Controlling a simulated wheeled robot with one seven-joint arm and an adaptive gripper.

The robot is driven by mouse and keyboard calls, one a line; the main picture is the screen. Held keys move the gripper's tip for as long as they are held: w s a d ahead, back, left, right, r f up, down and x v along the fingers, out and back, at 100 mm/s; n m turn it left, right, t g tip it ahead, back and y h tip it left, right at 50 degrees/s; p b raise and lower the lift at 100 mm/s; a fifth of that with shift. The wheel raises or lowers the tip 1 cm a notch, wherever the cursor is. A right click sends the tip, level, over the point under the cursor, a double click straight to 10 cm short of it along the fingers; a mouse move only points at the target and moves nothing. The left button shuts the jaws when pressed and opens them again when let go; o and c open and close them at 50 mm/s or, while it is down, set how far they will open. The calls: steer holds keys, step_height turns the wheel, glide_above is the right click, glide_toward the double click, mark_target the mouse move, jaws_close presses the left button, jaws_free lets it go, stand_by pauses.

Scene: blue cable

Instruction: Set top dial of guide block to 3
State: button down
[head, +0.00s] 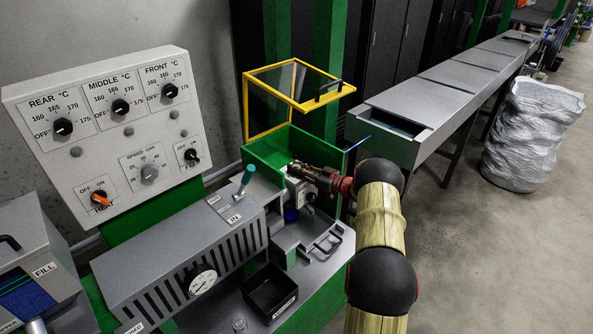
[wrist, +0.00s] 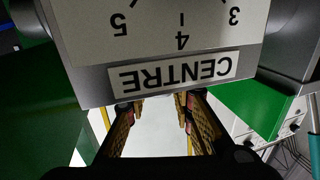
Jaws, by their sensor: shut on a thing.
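The guide block (head: 299,190) is a small pale block in the green machine housing in the head view. My gripper (head: 294,168) reaches in from the right at its top. In the wrist view the block's scale plate (wrist: 180,32) is close and upside down, with 5, 4, 3 and a CENTRE label (wrist: 178,72). My gripper (wrist: 158,106) shows below that label, its two fingers apart and their tips hidden by the block's edge. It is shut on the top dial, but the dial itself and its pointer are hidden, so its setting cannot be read.
A yellow-framed clear guard (head: 300,84) stands open above the housing. A grey heated barrel (head: 185,262) with a teal-handled lever (head: 245,180) lies to the left. A black bin (head: 269,291) sits in front. The grey trough (head: 430,110) runs off behind my arm.

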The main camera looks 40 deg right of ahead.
steer(key=shift+n+g+y, duration=0.3)
steer(key=shift+n+y, duration=0.2)
steer(key=shift+y, duration=0.1)
steer(key=c, duration=1.5)
jaws_free()
steer(key=shift+c, duration=0.2)
steer(key=shift+s, duration=0.1)
steer(key=v, duration=1.1)
steer(key=shift+s+d, duration=0.2)
steer(key=shift+s, duration=0.15)
